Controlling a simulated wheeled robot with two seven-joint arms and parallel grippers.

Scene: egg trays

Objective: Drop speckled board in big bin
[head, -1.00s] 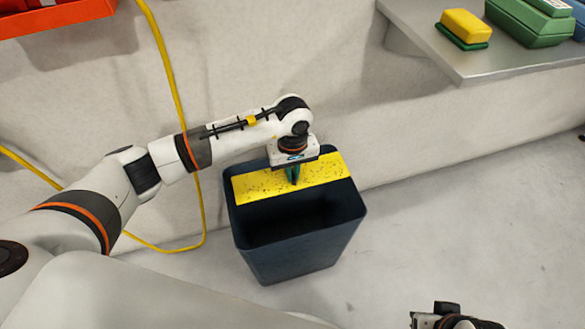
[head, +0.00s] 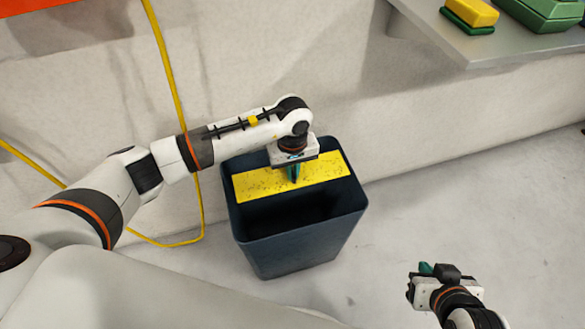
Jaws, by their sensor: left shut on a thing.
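The speckled board (head: 255,184) is a yellow rectangle with dark specks. It lies across the upper part of the big bin (head: 290,255), a dark blue open-topped bin on the floor. My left gripper (head: 293,175) is over the bin, pointing down and shut on the board near its middle. Whether the board touches the bin's rim is hard to tell. The bin's inside below the board is dark. My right gripper (head: 424,270) is at the lower right, away from the bin; its teal fingertips show only partly.
A grey shelf (head: 465,45) at the upper right holds a yellow-and-green block (head: 470,14) and a green box (head: 545,12). A yellow cable (head: 170,80) hangs down the pale wall at the left. The floor right of the bin is clear.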

